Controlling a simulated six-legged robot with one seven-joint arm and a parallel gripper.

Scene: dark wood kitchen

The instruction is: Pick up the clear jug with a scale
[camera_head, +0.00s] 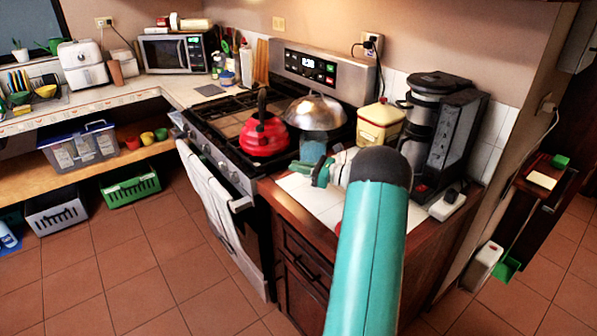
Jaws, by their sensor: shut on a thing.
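The clear jug (312,149) shows as a small bluish, see-through shape just beyond my gripper, in front of the domed metal lid. Its scale is too small to make out, and its lower part is hidden by my gripper. My gripper (320,172) is at the end of my teal arm, over the left part of the tiled counter right of the stove. It is shut on the jug. I cannot tell whether the jug's base touches the counter.
A red kettle (264,135) and a domed metal lid (316,112) are on the stove (215,150). A cream canister (379,124) and a dark coffee maker (446,130) stand at the counter's back and right. Bare counter (325,211) shows left of my arm.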

